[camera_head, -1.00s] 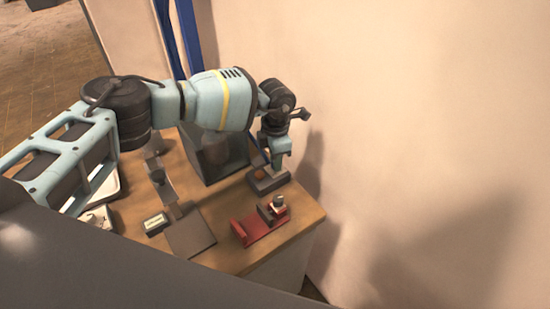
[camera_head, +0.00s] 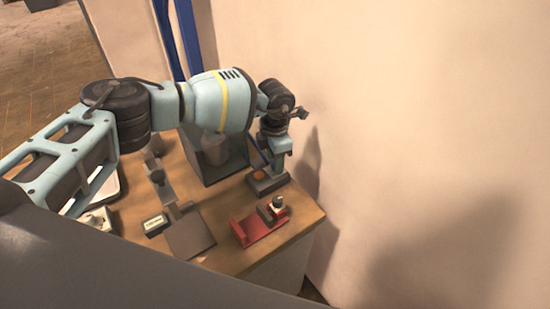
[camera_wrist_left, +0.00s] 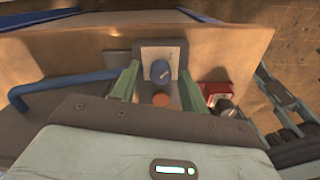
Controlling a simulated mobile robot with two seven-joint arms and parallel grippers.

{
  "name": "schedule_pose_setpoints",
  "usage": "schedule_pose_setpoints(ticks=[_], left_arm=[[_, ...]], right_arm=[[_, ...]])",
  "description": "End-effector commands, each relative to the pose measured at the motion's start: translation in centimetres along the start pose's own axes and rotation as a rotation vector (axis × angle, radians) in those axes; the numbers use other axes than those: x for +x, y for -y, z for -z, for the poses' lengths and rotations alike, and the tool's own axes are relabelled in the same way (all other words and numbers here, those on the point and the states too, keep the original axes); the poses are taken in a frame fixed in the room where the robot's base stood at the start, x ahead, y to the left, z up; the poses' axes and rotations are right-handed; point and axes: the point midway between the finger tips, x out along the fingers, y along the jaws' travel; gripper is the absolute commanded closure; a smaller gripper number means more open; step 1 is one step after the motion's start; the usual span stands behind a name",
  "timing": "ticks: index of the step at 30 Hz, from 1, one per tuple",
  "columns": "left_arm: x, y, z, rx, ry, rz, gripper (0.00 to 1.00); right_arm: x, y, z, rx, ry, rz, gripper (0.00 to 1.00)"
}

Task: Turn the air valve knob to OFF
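The air valve knob is a blue knob (camera_wrist_left: 160,72) with a lighter pointer mark, on a small grey panel (camera_wrist_left: 149,53) in the left wrist view. An orange round part (camera_wrist_left: 160,99) sits below it. My left gripper (camera_wrist_left: 157,82) is open, its two green fingers apart on either side of the knob, with gaps visible. In the head view my left gripper (camera_head: 277,160) is over the dark valve base (camera_head: 268,185) at the table's back right; it hides the knob there. The OFF marking cannot be read. My right gripper is not in view.
A red fixture (camera_head: 250,232) stands at the table's front right, close to the valve base. A dark chamber box (camera_head: 212,165) and a blue tube (camera_wrist_left: 62,84) are beside the gripper. A wall rises right of the wooden table (camera_head: 240,262).

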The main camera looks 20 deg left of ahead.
Motion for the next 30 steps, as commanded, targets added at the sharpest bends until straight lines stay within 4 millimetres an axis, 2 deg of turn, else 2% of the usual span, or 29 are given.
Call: schedule_pose_setpoints(ticks=[8,21,30], left_arm=[[-0.6,0.0,0.0,0.001,-0.001,0.001,0.55],[-6.9,0.0,0.0,0.000,0.002,-0.001,0.55],[-7.8,0.0,0.0,0.000,-0.001,0.001,0.55]], right_arm=[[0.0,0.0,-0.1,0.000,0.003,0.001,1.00],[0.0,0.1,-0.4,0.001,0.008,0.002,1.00],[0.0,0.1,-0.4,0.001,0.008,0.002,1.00]])
